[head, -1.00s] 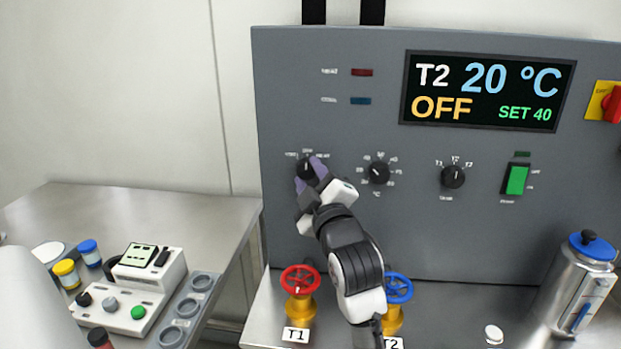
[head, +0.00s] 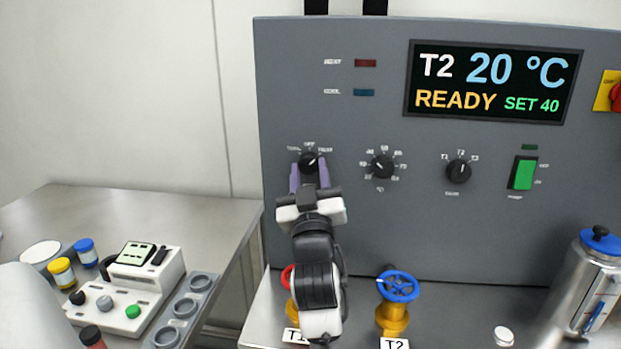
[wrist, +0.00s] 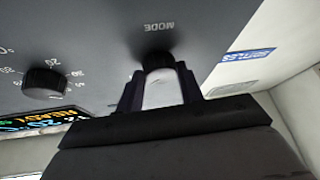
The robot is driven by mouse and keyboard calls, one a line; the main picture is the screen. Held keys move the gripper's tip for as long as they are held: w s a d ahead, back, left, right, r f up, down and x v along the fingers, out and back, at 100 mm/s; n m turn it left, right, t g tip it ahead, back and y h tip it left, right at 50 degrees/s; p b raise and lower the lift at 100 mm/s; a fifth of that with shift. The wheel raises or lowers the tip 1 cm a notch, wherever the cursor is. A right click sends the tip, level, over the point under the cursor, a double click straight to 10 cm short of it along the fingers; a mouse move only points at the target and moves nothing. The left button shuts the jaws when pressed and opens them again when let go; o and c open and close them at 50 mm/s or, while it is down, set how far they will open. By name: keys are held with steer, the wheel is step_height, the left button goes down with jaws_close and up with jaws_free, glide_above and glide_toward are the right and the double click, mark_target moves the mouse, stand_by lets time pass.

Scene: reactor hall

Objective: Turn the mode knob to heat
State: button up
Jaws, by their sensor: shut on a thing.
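The mode knob (head: 309,161) is a black dial at the left of the grey panel, with small labels at its left, top and right. Its white mark appears to point up and right, towards the right-hand label, which looks like HEAT. My gripper (head: 309,174) is at the knob, its purple fingers on either side of it and shut on it. In the wrist view the knob (wrist: 158,60) sits between the fingertips under the upside-down word MODE. The display (head: 492,83) reads T2, 20 °C, READY, SET 40. The heat lamp (head: 365,63) looks dark red and unlit.
Below are a blue valve wheel (head: 399,286) and a red one (head: 287,277) partly behind my arm. A steel flask (head: 587,285) stands at right.

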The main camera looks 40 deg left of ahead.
steer(key=shift+m+t+h, duration=0.4)
steer(key=shift+m+t, duration=0.1)
steer(key=shift+m, duration=0.5)
steer(key=shift+m+b, duration=0.3)
steer(key=o, duration=1)
steer(key=shift+f, duration=0.1)
